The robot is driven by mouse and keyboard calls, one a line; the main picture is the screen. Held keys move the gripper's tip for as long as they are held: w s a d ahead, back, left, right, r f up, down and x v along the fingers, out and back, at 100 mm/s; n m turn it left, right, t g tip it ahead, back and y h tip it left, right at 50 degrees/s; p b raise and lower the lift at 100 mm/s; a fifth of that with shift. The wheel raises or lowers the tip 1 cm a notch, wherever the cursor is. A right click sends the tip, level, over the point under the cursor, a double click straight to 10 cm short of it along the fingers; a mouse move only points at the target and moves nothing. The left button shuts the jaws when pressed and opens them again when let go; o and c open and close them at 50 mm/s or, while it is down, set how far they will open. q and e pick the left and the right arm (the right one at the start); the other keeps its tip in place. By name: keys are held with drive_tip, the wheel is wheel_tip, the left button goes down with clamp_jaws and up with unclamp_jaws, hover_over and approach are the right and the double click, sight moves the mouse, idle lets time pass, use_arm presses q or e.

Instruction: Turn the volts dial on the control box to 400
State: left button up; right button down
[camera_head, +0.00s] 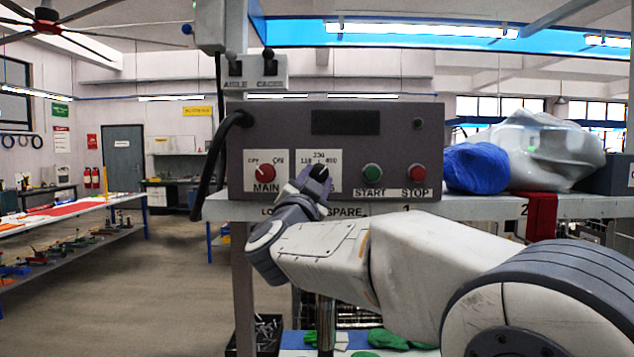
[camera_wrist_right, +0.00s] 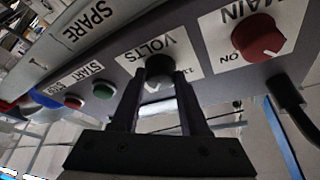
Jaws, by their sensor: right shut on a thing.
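The grey control box (camera_head: 345,125) stands on a shelf in front of me. Its volts dial is a black knob (camera_head: 319,172) on a white plate with 230 at the top, a number on each side, and the right one partly covered. My right gripper (camera_head: 314,184) is shut on this dial. In the right wrist view, the two fingers (camera_wrist_right: 158,92) flank the black knob (camera_wrist_right: 158,68) below the word VOLTS. I cannot make out clearly which number the dial points at. My left gripper is not in view.
The red MAIN dial (camera_head: 264,172) is left of the volts dial. The green START button (camera_head: 372,173) and red STOP button (camera_head: 417,173) are to its right. A black cable (camera_head: 213,150) hangs at the box's left side. A blue bag (camera_head: 477,167) lies right of the box.

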idle(0.4)
drive_tip(key=shift+c, duration=2.1)
unclamp_jaws()
drive_tip(key=b+v, duration=0.4)
drive_tip(key=v, duration=0.6)
drive_tip(key=shift+s, duration=0.2)
drive_tip(key=shift+a+f, duration=0.1)
drive_tip(key=shift+f, duration=0.05)
